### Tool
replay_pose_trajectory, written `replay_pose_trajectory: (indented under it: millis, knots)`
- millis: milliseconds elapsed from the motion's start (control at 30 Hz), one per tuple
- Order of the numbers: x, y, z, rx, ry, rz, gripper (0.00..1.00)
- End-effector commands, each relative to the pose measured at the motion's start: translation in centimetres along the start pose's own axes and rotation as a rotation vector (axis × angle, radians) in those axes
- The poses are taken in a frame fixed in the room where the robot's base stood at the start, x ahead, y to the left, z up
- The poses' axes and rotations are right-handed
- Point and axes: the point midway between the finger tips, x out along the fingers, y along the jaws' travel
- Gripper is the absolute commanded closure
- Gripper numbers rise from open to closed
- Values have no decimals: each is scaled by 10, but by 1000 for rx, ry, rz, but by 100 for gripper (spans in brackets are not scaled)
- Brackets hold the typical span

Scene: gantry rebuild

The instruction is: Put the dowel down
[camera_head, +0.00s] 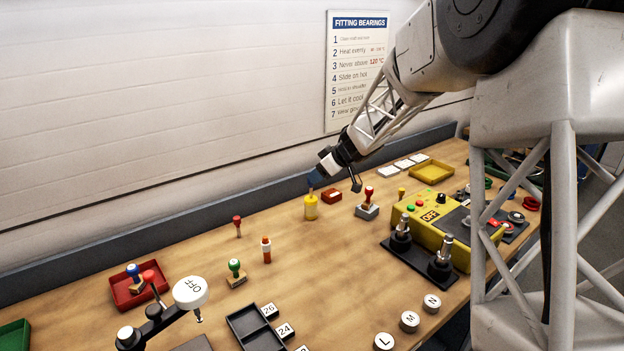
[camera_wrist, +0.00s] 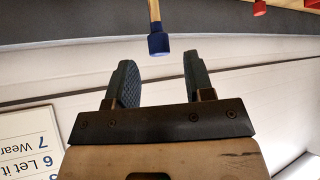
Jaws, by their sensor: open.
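The dowel (camera_wrist: 155,12) shows in the wrist view as a light wooden rod with a dark blue end (camera_wrist: 158,43). It is just past and between my fingertips, with a gap on both sides. My gripper (camera_wrist: 158,58) is open and empty. A short tan piece of the dowel (camera_head: 311,190) shows between the gripper and the holder. The dowel seems to stand upright in the holder; its lower end is hidden.
A yellow control box (camera_head: 440,230) is further right. A red-topped peg (camera_head: 237,226) and an orange marker (camera_head: 266,250) stand to the left. The wall is close behind.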

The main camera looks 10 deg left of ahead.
Motion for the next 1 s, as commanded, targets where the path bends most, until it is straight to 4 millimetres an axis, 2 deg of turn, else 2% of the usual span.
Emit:
replay_pose_trajectory:
  millis: [200, 400, 600, 1000]
  knots:
    - [-33, 0, 0, 0, 0, 2, 52]
    - [-53, 0, 0, 1, 1, 2, 52]
    - [-61, 0, 1, 1, 0, 0, 52]
    - [-62, 0, 0, 1, 0, 0, 52]
